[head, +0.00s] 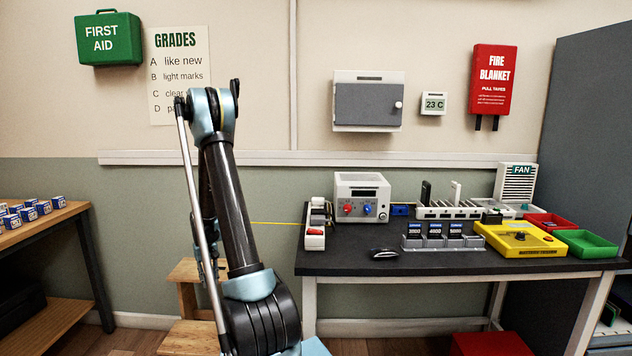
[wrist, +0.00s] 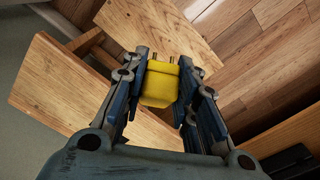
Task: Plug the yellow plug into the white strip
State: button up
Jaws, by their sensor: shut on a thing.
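The yellow plug (wrist: 160,84) is between the two fingers of my gripper (wrist: 163,76) in the wrist view. My gripper is shut on it, and its metal pins point away from my wrist. In the head view my own arm hides the gripper and the plug. A thin yellow cord (head: 277,223) runs from behind my arm to the table's left edge. The white strip (head: 309,236) lies along the left end of the dark table, with a red switch at its near end. Its sockets are too small to make out. The plug is apart from the strip.
A wooden step stool (head: 185,308) stands left of the table (head: 350,264) and shows below the plug in the wrist view (wrist: 60,85). A white power unit (head: 362,188) stands right beside the strip.

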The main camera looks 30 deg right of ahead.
jog(key=shift+d, duration=0.45)
jog(key=s+d+r+m+t+h, duration=0.25)
jog(key=d+r+m, duration=0.95)
jog(key=d+r, duration=0.7)
jog(key=s+d+r+m+g+h, duration=0.25)
jog(key=s+d+r+m, duration=0.35)
jog(key=d+r, duration=0.4)
jog(key=s+d+r+m+g+h, duration=0.2)
jog(key=s+d+r+m+g, duration=0.2)
jog(key=s+d+r+m, duration=0.4)
jog(key=shift+n, duration=0.7)
jog(key=shift+w+d+f, duration=0.15)
jog(key=shift+w+f, duration=0.05)
jog(key=shift+f, duration=0.75)
jog(key=shift+w+d+f, duration=0.15)
jog(key=shift+w+f, duration=0.1)
jog(key=shift+f, duration=0.7)
jog(key=shift+w+d+f, duration=0.15)
jog(key=shift+w+f, duration=0.05)
jog(key=shift+f, duration=1.2)
jog(key=shift+s+f, duration=0.15)
jog(key=shift+f, duration=0.15)
